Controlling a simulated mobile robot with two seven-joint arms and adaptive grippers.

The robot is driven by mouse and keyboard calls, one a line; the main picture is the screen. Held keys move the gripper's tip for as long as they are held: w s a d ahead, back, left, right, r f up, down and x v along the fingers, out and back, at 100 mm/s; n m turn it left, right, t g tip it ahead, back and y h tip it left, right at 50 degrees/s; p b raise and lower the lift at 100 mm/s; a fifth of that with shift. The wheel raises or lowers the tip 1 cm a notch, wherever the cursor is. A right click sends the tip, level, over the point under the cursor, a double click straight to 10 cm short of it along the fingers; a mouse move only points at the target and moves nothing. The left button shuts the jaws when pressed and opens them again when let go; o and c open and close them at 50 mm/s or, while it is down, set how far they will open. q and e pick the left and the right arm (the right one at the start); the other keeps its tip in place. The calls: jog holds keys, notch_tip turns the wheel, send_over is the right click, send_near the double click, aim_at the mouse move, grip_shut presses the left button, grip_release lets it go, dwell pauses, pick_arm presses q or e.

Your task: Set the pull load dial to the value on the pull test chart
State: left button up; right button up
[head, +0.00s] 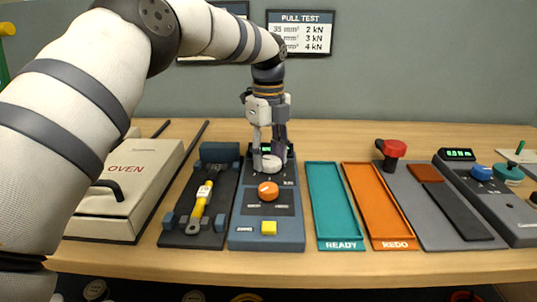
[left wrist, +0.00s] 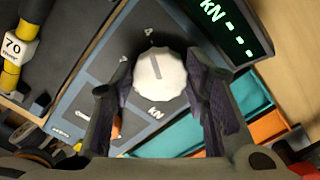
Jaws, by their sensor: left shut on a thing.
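The white pull load dial (head: 268,165) sits at the top of the blue-grey test unit (head: 243,220). My left gripper (head: 269,150) points down over the unit, shut on the dial. In the left wrist view the dial (left wrist: 160,78) is between the fingers, with a grey pointer line on its top; most of the scale around it is hidden. The unit's green display (left wrist: 228,28) reads kN and dashes. The pull test chart (head: 300,32) on the wall shows 2 kN beside 35 mm, then 3 kN and 4 kN; my arm partly covers its left side.
Left of the unit, a yellow cable piece (head: 201,200) with a tag, reading 70 in the wrist view, lies in a dark fixture (head: 180,238). The unit also has an orange knob (head: 268,191) and yellow button (head: 269,228). Teal READY (head: 333,205) and orange REDO (head: 378,205) trays stand right.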

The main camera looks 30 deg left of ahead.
aim_at(268, 160)
pick_arm(q)
jog(key=o, duration=1.1)
jog(key=shift+o, duration=0.2)
notch_tip(268, 160, up, 12)
